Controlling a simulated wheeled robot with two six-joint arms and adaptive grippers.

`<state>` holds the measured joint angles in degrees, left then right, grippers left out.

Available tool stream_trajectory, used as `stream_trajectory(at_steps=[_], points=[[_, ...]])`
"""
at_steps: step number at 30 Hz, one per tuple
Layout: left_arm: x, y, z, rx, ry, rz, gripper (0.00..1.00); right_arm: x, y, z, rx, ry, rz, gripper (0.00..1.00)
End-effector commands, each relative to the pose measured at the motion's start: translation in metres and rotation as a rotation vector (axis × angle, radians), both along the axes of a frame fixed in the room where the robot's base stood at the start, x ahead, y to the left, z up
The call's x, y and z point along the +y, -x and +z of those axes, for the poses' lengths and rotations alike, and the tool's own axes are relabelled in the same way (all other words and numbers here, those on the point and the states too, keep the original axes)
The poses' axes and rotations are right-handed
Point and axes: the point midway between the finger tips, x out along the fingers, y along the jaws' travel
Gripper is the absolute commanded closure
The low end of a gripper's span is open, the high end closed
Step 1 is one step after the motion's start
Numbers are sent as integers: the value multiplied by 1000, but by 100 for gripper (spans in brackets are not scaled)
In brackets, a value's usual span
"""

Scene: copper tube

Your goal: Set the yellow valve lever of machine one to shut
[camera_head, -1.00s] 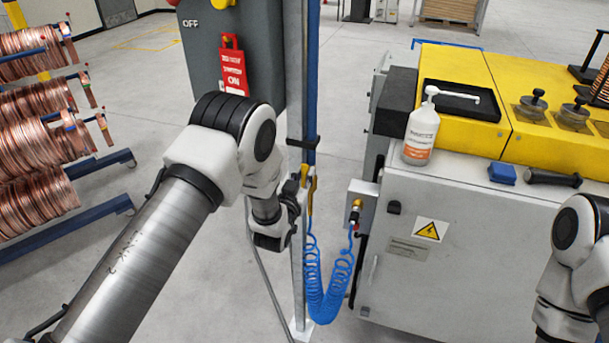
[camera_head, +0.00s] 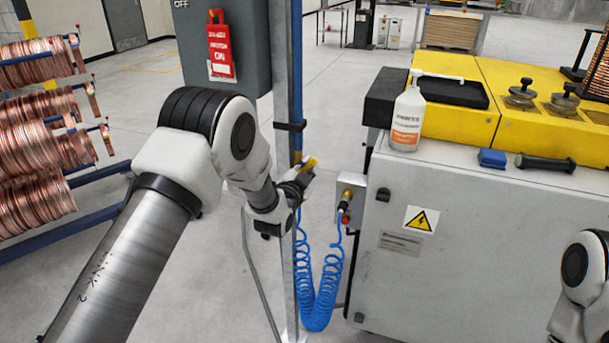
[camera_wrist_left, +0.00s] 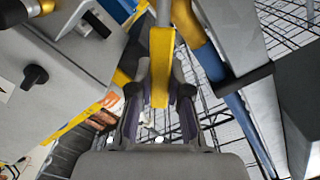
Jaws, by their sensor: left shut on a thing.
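The yellow valve lever (camera_head: 311,163) is on the thin metal post beside the grey machine; it sticks out at a tilt toward the right. My left gripper (camera_head: 301,178) is at the lever, partly hidden by its own wrist. In the left wrist view the yellow lever (camera_wrist_left: 161,62) stands between the two fingers of my left gripper (camera_wrist_left: 160,95), which is shut on it. The valve body behind is mostly hidden. My right arm shows at the right edge, but its gripper is outside the view.
A coiled blue hose (camera_head: 318,300) hangs between the post (camera_head: 284,80) and a connector box (camera_head: 349,195) on the grey machine (camera_head: 400,285). A bottle (camera_head: 408,120) stands on the machine. Copper coils (camera_head: 35,135) are on a rack at left. A red tag (camera_head: 221,50) hangs on a dark panel.

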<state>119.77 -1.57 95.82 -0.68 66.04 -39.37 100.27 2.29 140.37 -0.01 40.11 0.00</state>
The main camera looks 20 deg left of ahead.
Motion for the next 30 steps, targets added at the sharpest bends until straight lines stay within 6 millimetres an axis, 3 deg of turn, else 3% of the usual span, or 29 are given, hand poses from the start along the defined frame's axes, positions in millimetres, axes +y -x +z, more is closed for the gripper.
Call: stream_trajectory(at_steps=[1,15,30], points=[[-3,0,-8,-4,-41,-1,100,0,0,-12,0,0,0,65],[-21,1,-34,-19,-486,-1,100,0,0,-65,0,0,0,65],[-25,1,-54,-29,-823,0,100,0,0,-99,0,0,0,65]])
